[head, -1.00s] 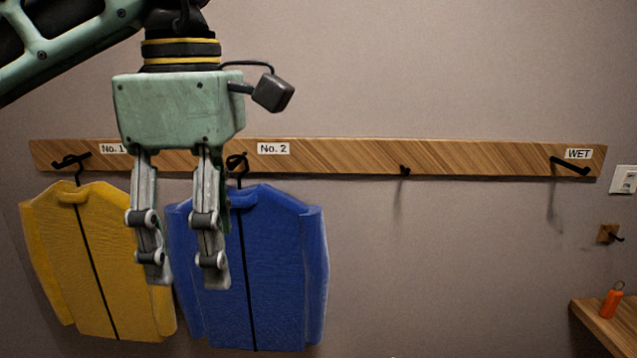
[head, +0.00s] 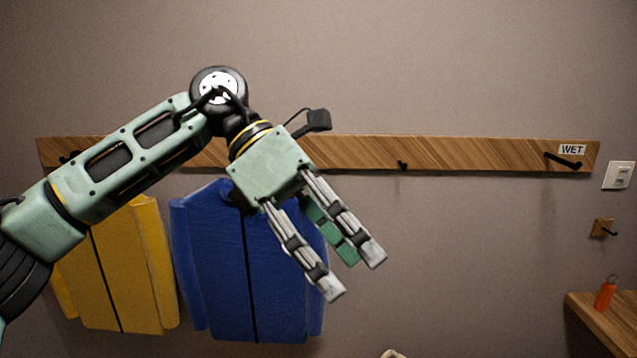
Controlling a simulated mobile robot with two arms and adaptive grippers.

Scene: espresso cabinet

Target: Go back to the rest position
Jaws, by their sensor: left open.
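My left gripper (head: 355,276) is open and empty in the head view. Its fingers point down and to the right, in front of the right side of the blue jacket (head: 215,275). My left arm crosses the picture from the left edge. My right gripper is not in view.
The rail runs along the wall, with a bare middle hook (head: 403,165) and a bare hook under the WET label (head: 572,150). A small wooden hook block (head: 600,228) and a wooden shelf (head: 600,325) with an orange object (head: 605,295) are at right.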

